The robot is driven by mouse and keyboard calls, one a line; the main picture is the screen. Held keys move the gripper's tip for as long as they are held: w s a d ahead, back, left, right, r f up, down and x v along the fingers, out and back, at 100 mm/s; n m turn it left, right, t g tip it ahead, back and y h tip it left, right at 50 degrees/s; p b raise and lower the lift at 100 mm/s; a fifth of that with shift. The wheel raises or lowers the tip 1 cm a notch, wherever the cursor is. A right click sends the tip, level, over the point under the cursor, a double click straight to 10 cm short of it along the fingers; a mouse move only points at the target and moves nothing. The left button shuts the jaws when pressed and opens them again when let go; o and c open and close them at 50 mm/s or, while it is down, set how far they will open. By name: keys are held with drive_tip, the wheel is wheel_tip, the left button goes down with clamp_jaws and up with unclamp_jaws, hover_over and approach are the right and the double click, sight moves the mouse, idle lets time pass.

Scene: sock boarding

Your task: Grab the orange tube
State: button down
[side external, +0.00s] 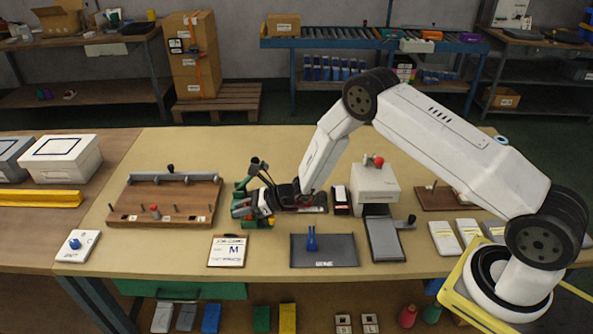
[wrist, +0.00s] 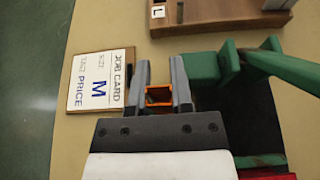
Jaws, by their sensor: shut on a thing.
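The orange tube (wrist: 158,96) shows in the wrist view as a small open square-edged shape between the two grey fingers of my gripper (wrist: 162,85). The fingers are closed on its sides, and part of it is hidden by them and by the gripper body. In the side view my gripper (side external: 252,204) is low over the middle of the table, beside a green fixture (side external: 240,187). The tube is too small there to make out clearly.
The job card (side external: 227,251) marked M lies just in front of my gripper; it also shows in the wrist view (wrist: 100,82). A wooden peg board (side external: 130,215) is to the left. A dark grey mat (side external: 340,253) with a blue item lies right of the card.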

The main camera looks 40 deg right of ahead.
drive_tip(key=shift+r, duration=0.2)
drive_tip(key=shift+r, duration=0.85)
drive_tip(key=s+d+r, duration=0.2)
drive_tip(key=s+r, duration=0.9)
drive_tip(key=s, duration=0.3)
drive_tip(key=shift+d+f, duration=0.1)
